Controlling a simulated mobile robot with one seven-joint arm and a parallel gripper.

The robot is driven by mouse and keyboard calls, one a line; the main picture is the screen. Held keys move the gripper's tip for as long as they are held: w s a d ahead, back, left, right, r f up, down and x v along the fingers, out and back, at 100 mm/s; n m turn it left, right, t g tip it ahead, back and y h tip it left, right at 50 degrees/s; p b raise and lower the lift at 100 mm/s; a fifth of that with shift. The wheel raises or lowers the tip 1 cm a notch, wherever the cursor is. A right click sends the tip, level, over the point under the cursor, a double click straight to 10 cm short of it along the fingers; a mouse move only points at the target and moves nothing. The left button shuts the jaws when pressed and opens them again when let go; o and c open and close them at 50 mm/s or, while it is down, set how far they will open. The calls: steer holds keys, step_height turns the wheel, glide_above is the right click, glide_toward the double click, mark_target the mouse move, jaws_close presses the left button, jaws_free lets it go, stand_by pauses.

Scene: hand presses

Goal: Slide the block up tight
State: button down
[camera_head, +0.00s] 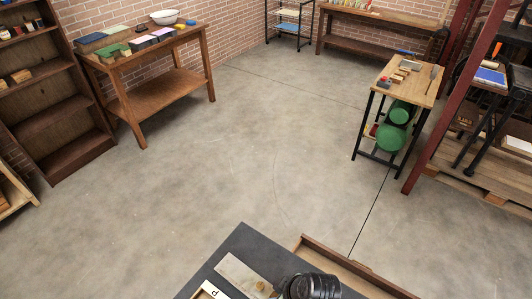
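A dark flat bed or tabletop (242,241) shows at the bottom of the view. On it lies a pale grey-beige flat piece (236,269) with a small brass-coloured round part (260,286) near its right end. In front of it is a cream piece with a dark letter (213,292), cut off by the bottom edge; I cannot tell if either is the block. A black rounded part (311,287), seemingly the end of my arm, is over the bed's right side. It hides what is under it, and no fingertips show.
A wooden-edged tray or drawer (303,244) lies right of the dark bed. Beyond is wide clear concrete floor (250,170). A wooden table (155,92) and shelf (55,110) stand left, a small cart (425,84) right, and a bench (375,17) at the back.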

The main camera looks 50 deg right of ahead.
steer(key=shift+w+f, duration=0.1)
steer(key=shift+w, duration=0.2)
steer(key=c, duration=0.9)
jaws_free()
steer(key=shift+s, duration=0.3)
steer(key=shift+o, duration=1.1)
steer(key=shift+w, duration=0.2)
steer(key=shift+s, duration=0.1)
steer(key=b+v, duration=0.1)
steer(key=v, duration=1.2)
steer(key=shift+b, duration=0.3)
